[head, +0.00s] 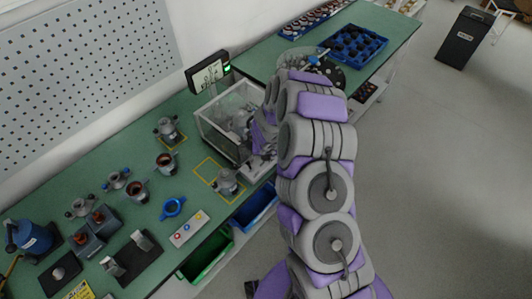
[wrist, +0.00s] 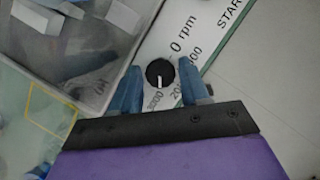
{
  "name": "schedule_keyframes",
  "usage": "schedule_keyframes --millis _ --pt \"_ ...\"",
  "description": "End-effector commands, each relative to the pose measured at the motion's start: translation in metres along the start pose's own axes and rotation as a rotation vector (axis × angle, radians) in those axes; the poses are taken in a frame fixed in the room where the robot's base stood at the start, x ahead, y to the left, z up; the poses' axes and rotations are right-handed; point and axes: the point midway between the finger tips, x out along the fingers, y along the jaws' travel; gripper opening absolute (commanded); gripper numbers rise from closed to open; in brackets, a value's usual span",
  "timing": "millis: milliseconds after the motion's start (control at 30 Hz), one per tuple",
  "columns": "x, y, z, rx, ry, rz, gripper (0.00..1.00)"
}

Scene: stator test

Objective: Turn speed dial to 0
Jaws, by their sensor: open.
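The speed dial (wrist: 159,73) is a round black knob with a white pointer line, set on a white panel (wrist: 205,30) in the wrist view. The pointer faces down in the picture, toward the higher numbers and away from the "0 rpm" label. My gripper (wrist: 160,85) is open, with one blue finger on each side of the dial. I cannot tell whether the fingers touch it. In the head view my arm hides the dial and most of my gripper.
A clear-walled box (head: 222,125) stands on the green bench (head: 120,165) beside my arm, with a small display (head: 207,72) behind it. Motor parts and a button box (head: 189,228) lie to the left. Blue (head: 256,207) and green (head: 207,255) bins sit below the bench's edge.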

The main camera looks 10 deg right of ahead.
Motion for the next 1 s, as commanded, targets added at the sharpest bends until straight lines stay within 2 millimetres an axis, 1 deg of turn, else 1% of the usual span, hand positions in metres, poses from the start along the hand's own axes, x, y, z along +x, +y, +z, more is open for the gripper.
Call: schedule_keyframes --millis 267,700,1000 --pt "0.0008 0.0003 0.0 0.0 0.0 0.001 0.45" --pt "0.0007 0.0005 0.0001 0.0 0.0 0.001 0.04" --pt "0.0002 0.0007 0.0001 -0.029 0.0 0.014 0.04"
